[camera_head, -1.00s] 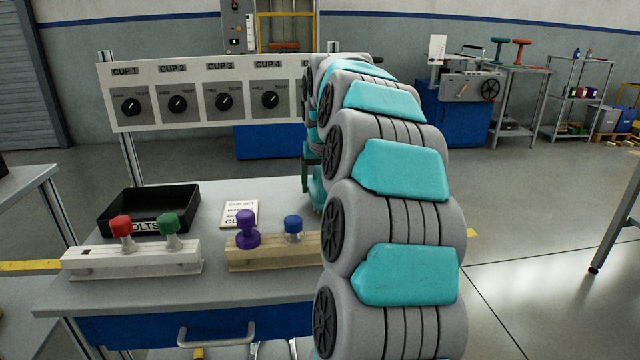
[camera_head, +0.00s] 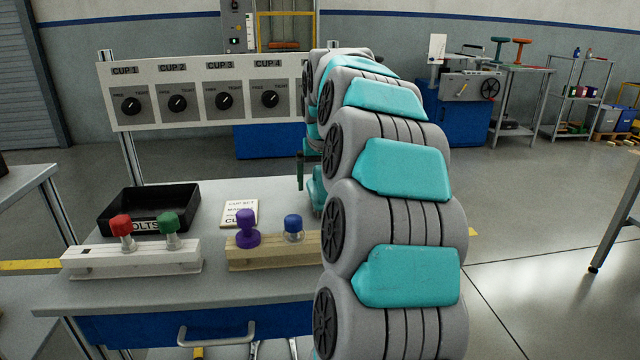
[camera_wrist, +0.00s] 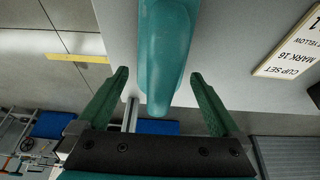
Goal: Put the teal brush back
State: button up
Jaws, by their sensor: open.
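A smooth teal object, apparently the teal brush (camera_wrist: 165,45), reaches down from the top of the wrist view, its rounded end between my fingers. Its upper part is cut off by the frame. My gripper (camera_wrist: 159,76) is open, with one green finger on each side of it and a visible gap to both. In the head view a teal piece (camera_head: 318,193) shows at the table's right side, mostly hidden behind my arm. One dark green finger of my gripper (camera_head: 300,170) shows just above it.
The grey table (camera_head: 200,288) holds a black bolts tray (camera_head: 150,222), a white block (camera_head: 130,262) with red and green knobs, a wooden block (camera_head: 265,258) with purple and blue knobs, and a label card (camera_head: 240,212). A dial panel (camera_head: 200,95) stands behind.

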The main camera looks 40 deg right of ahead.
jog(key=v, duration=1.1)
